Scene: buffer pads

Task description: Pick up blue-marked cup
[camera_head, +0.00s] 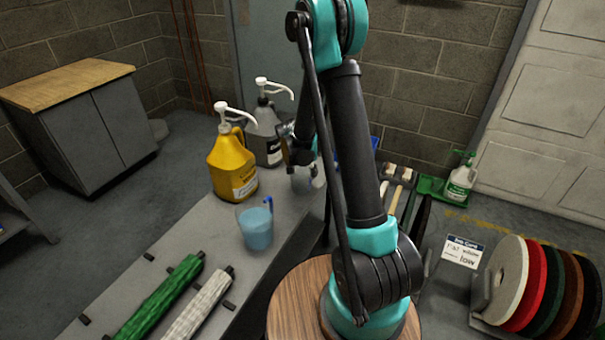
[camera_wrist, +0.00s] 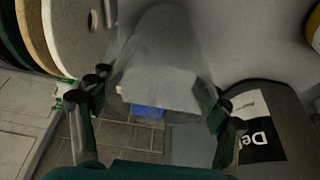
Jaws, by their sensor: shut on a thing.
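A translucent cup (camera_head: 255,228) with pale blue liquid and a blue clip at its rim (camera_head: 268,203) stands upright on the grey bench, apart from my gripper. My gripper (camera_head: 301,160) is beyond it to the right, beside the grey jug and partly hidden by my arm. In the wrist view, my gripper's two fingers (camera_wrist: 155,100) are shut on a translucent grey cup (camera_wrist: 160,60). A blue patch (camera_wrist: 148,111) shows near that cup's edge. I cannot tell whether it is a mark on it or something behind.
A yellow pump jug (camera_head: 232,168) and a grey pump jug (camera_head: 265,138) stand on the bench (camera_head: 190,240). Green (camera_head: 160,298) and white (camera_head: 198,303) rollers lie at its near end. Coloured pads (camera_head: 530,285) stand in a rack at right. A spray bottle (camera_head: 460,182) sits in a green tray.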

